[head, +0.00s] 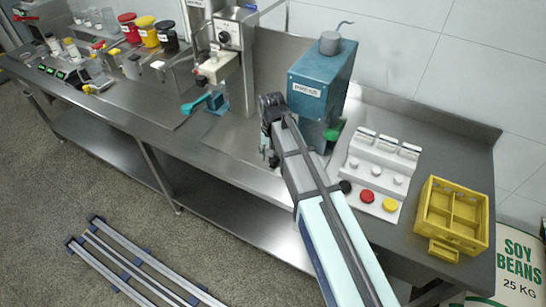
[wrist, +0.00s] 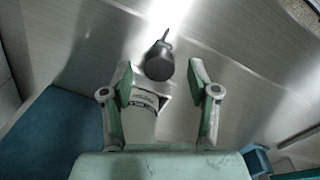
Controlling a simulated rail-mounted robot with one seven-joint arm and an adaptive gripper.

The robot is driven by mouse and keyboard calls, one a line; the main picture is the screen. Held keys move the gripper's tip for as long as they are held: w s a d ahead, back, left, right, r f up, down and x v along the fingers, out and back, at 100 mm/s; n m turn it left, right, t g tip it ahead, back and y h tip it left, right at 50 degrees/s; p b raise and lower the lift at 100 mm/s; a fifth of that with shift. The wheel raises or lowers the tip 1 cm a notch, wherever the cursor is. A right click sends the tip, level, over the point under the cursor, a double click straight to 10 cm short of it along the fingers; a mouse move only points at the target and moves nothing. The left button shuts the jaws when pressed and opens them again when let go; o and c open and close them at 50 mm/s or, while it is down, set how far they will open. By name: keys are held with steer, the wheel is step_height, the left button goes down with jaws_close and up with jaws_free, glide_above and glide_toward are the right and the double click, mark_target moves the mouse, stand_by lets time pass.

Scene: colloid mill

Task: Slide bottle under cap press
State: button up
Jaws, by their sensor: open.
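The cap press is a blue machine (head: 318,85) with a white label and a grey cylinder on top, at the back of the bench in the head view. My gripper (head: 268,155) is low over the bench, just left of the press, pointing down. In the wrist view my gripper (wrist: 161,80) is open, its two fingers spread apart. A dark rounded object with a narrow spout (wrist: 159,62) shows between the fingertips. A white labelled piece (wrist: 144,101) shows near the left finger. I cannot tell whether these are one bottle. My arm hides this spot in the head view.
A white rack (head: 378,158) with black, red and yellow caps stands right of my arm. A yellow crate (head: 452,215) is at the far right. The mill (head: 225,60) stands left of the press, a blue-handled tool (head: 195,103) beside it. The bench front there is clear.

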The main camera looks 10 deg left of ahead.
step_height(320, 180, up, 11)
steer(key=shift+f, duration=0.2)
steer(key=shift+a, duration=0.1)
